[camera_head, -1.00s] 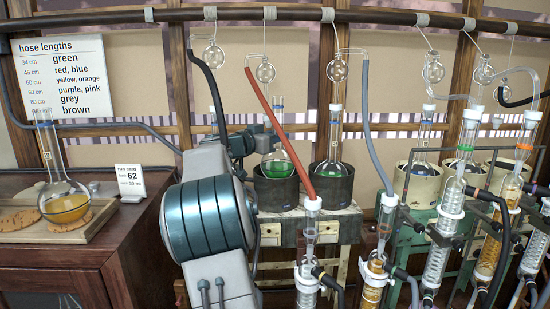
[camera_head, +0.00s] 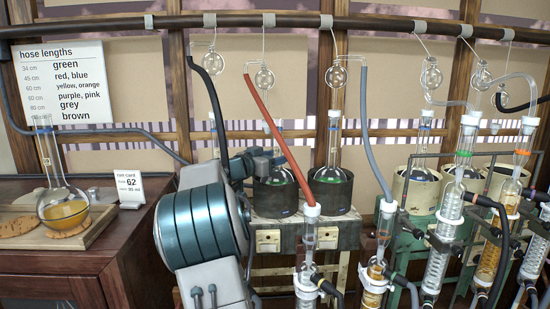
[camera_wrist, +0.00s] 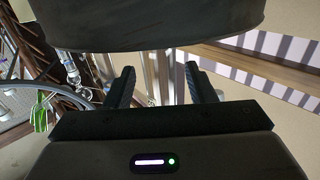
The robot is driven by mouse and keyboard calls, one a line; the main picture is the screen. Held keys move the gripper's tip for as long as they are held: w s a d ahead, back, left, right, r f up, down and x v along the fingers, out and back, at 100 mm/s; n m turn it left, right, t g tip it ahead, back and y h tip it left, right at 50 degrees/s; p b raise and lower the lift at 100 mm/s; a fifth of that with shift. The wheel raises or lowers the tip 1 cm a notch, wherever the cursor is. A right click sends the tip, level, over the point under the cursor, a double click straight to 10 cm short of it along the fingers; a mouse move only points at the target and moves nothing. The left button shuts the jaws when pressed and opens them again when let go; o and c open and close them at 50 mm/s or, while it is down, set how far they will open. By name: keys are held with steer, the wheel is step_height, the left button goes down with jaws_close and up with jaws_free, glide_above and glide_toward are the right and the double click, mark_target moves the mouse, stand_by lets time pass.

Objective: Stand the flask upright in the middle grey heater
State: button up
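The dark heater wall (camera_wrist: 160,25) fills the top of that view. How far the bulb is seated is hidden.
Another dark grey heater (camera_head: 331,197) with a flask stands close to the right. Hoses, condensers (camera_head: 383,237) and cream heaters (camera_head: 417,188) crowd the right. A flask of amber liquid (camera_head: 64,209) sits on a tray at left. A red hose (camera_head: 277,133) hangs in front.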

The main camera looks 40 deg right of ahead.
steer(key=shift+r, duration=0.1)
steer(key=a+b, duration=0.3)
steer(key=a, duration=0.9)
